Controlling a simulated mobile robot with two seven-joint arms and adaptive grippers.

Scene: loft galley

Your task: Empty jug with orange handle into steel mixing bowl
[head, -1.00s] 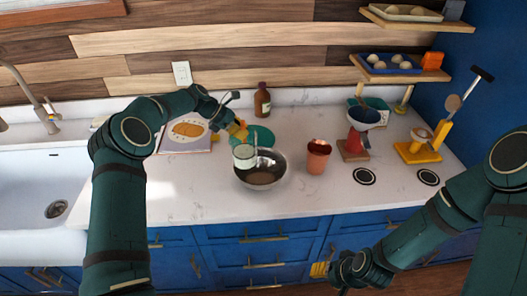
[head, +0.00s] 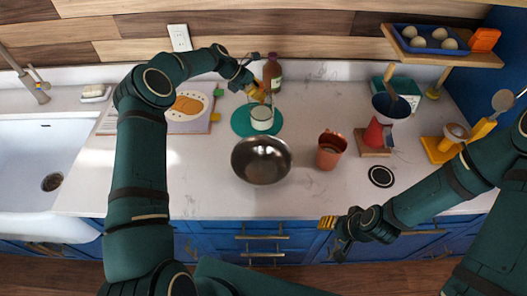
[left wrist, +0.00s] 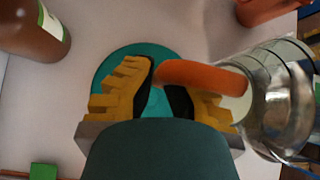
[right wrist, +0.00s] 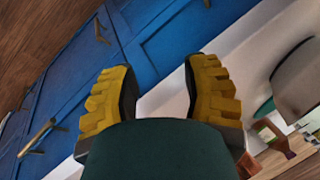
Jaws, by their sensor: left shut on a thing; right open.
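The clear jug with the orange handle (left wrist: 205,75) is in my left gripper (left wrist: 165,85), whose yellow fingers are closed on the handle. In the head view the jug (head: 262,118) looks upright over the teal round mat (head: 241,122). I cannot tell whether it touches the mat. Its inside looks pale, and its fill is unclear. The steel mixing bowl (head: 261,160) stands on the counter in front of the mat, apart from the jug, with a grey shiny inside. My right gripper (head: 333,233) is open and empty in front of the counter's edge, by the blue cabinets.
A brown bottle (head: 272,71) stands behind the jug. A copper cup (head: 331,149) is right of the bowl, and a red stand with a blue funnel (head: 380,128) is further right. An open book (head: 188,112) lies left. The counter (head: 205,185) is clear at front left.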

